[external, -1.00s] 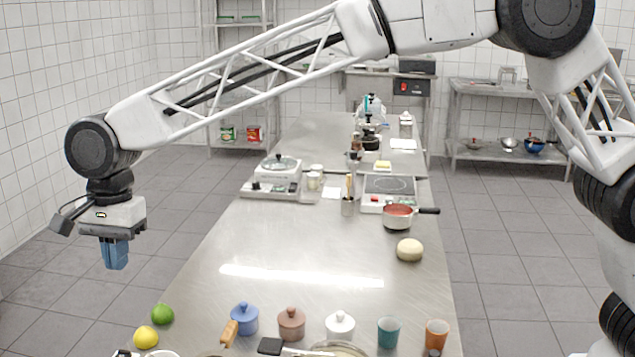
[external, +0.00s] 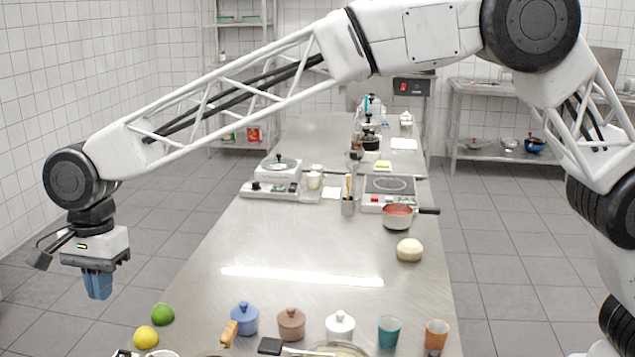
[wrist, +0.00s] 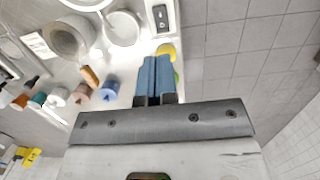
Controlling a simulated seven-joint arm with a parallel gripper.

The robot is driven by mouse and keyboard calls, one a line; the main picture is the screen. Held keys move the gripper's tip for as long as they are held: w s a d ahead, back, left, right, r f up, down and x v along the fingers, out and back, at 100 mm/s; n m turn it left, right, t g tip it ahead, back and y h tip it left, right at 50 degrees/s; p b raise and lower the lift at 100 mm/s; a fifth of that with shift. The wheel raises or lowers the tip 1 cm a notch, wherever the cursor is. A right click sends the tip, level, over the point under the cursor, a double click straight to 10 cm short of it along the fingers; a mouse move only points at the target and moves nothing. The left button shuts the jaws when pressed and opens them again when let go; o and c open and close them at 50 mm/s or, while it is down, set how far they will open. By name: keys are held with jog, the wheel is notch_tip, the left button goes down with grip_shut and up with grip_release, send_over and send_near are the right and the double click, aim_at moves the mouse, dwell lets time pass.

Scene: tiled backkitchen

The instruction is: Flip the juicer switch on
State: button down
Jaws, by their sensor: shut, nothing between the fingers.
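My gripper (external: 98,287) is shut and empty, its blue fingers pointing down, left of the steel table in the external view. In the wrist view my gripper's (wrist: 156,62) fingers lie side by side. Beyond the fingertips is a grey panel with a black rocker switch (wrist: 160,16), which looks like the juicer switch. A round white vessel (wrist: 121,30) stands beside it, perhaps part of the juicer. The fingers are apart from the switch. Whether the switch is on or off cannot be told. The external view cuts this area off at its bottom edge.
A lemon (external: 146,337) and a lime (external: 163,314) lie at the table's left edge near my gripper. A blue lidded pot (external: 245,319), a brown pot (external: 291,323), a white pot (external: 340,326) and cups stand along the front. Floor is free at left.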

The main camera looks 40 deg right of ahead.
jog(key=f, duration=0.8)
jog(key=s+a+f, duration=0.1)
jog(key=f, duration=0.3)
jog(key=shift+s+a, duration=0.1)
jog(key=shift+f, duration=0.1)
